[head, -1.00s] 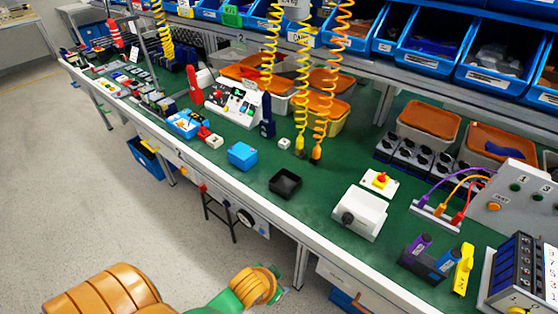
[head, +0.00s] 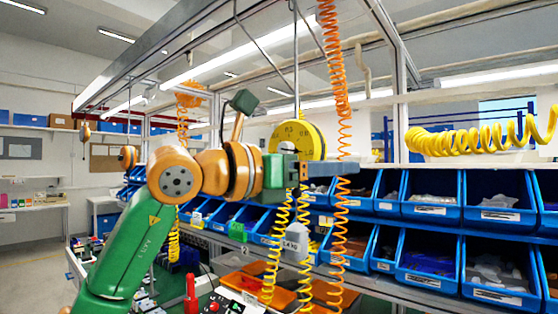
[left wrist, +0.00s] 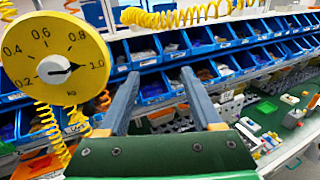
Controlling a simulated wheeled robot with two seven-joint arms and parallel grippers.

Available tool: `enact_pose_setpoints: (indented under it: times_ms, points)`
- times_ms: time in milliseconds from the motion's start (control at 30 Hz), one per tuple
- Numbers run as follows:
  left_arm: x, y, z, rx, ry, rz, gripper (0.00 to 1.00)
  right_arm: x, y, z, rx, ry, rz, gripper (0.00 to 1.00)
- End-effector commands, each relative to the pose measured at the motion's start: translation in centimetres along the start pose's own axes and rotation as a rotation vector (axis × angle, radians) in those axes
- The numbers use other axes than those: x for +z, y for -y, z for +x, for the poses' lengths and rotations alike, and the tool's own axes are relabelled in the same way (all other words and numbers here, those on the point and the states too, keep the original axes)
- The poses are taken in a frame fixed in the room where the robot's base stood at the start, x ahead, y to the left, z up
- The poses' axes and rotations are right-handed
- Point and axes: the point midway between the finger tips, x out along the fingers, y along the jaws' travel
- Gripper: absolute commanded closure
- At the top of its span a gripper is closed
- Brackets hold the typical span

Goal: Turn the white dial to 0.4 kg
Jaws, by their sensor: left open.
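A round yellow dial face (left wrist: 32,32) marked 0.2 to 1.0 and "kg" fills the upper left of the left wrist view. At its centre is the white dial (left wrist: 54,72), and a black pointer points right, close to 1.0. My right gripper is not in view.
Coiled orange (head: 334,70) and yellow cables hang around the dial. A grey weight block (head: 296,240) hangs below. Blue bins (head: 430,197) line the shelves behind. A yellow coiled hose (head: 470,140) hangs at right.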

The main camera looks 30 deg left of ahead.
Motion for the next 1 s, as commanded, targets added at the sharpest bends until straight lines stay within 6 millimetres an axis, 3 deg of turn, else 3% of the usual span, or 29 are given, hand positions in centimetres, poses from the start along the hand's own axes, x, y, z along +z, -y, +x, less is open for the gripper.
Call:
enact_pose_setpoints:
  times_ms: [33,100,233,600,867,900,1000]
  points:
    - [1.6,-2.9,-2.8,0.122,0.001,0.009,0.34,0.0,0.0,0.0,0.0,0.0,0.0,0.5]
    - [2.5,-5.8,-5.8,0.25,-0.013,-0.002,0.34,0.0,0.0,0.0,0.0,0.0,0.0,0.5]
    - [3.1,-8.2,-8.3,0.351,-0.027,-0.023,0.34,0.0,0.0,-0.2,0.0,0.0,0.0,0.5]
    - [3.1,-10.4,-2.5,0.354,-0.03,-0.023,0.34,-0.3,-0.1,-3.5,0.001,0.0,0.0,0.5]
    - [2.8,-10.5,-1.9,0.351,-0.027,-0.022,0.34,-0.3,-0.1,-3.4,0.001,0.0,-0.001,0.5]
    - [2.8,-10.5,-1.9,0.351,-0.027,-0.022,0.37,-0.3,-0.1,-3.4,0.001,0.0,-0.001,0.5]
    - [2.8,-10.5,-1.9,0.351,-0.027,-0.022,0.64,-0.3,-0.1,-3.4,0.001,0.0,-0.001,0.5]
